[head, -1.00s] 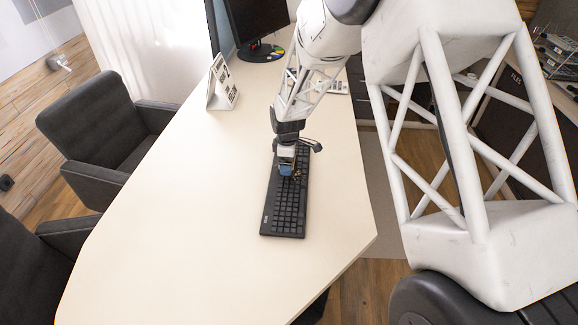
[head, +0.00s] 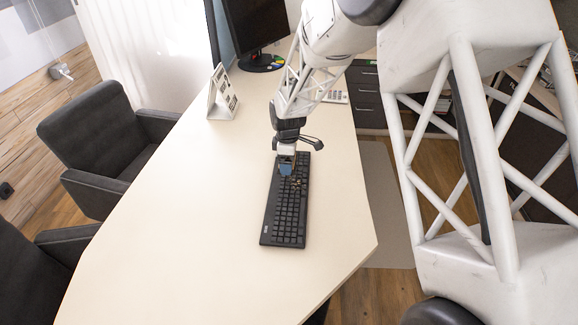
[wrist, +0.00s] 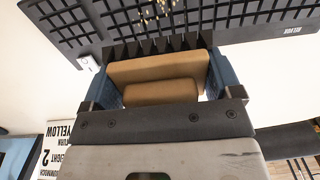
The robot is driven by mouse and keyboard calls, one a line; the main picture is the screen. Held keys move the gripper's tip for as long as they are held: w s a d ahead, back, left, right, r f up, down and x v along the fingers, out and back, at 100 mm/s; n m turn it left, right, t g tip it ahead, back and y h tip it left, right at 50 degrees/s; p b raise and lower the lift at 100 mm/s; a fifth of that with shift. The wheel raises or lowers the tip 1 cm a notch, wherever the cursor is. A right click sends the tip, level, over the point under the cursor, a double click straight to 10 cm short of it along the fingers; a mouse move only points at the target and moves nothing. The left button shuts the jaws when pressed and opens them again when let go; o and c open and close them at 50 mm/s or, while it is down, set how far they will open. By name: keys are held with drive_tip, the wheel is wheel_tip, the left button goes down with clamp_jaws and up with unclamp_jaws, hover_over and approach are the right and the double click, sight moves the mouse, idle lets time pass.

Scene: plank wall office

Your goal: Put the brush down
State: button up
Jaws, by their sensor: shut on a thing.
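The brush (wrist: 160,69) shows in the wrist view as a tan block and a rounded tan piece between the blue fingers, with a row of dark bristle-like teeth along its far edge. My gripper (wrist: 159,80) is shut on it. In the head view my gripper (head: 286,167) hangs over the far half of the black keyboard (head: 284,217), and the brush is mostly hidden by the fingers. I cannot tell whether the bristles touch the keys. Small yellowish crumbs (head: 297,183) lie on the keys beside the gripper.
The pale desk (head: 190,220) is clear left of the keyboard. A standing desk calendar (head: 222,95), a monitor (head: 257,25) and a white calculator or phone (head: 337,96) are farther back. A dark chair (head: 95,135) stands at the left. The desk's right edge is close to the keyboard.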

drive_tip(key=shift+s+d+f, duration=0.1)
drive_tip(key=shift+d, duration=0.4)
drive_tip(key=shift+n, duration=0.3)
drive_tip(key=s+d+f, duration=0.1)
drive_tip(key=s+d, duration=0.1)
drive_tip(key=d, duration=0.3)
drive_tip(key=s+d+f, duration=0.2)
drive_tip(key=s+d, duration=0.1)
drive_tip(key=d, duration=0.3)
drive_tip(key=s+d+f, duration=0.2)
drive_tip(key=s+d, duration=0.1)
drive_tip(key=d, duration=0.3)
drive_tip(key=shift+s+d, duration=0.15)
hover_over(334, 175)
drive_tip(key=shift+f, duration=0.75)
drive_tip(key=shift+f, duration=1.75)
drive_tip(key=shift+f, duration=0.1)
drive_tip(key=o, duration=0.7)
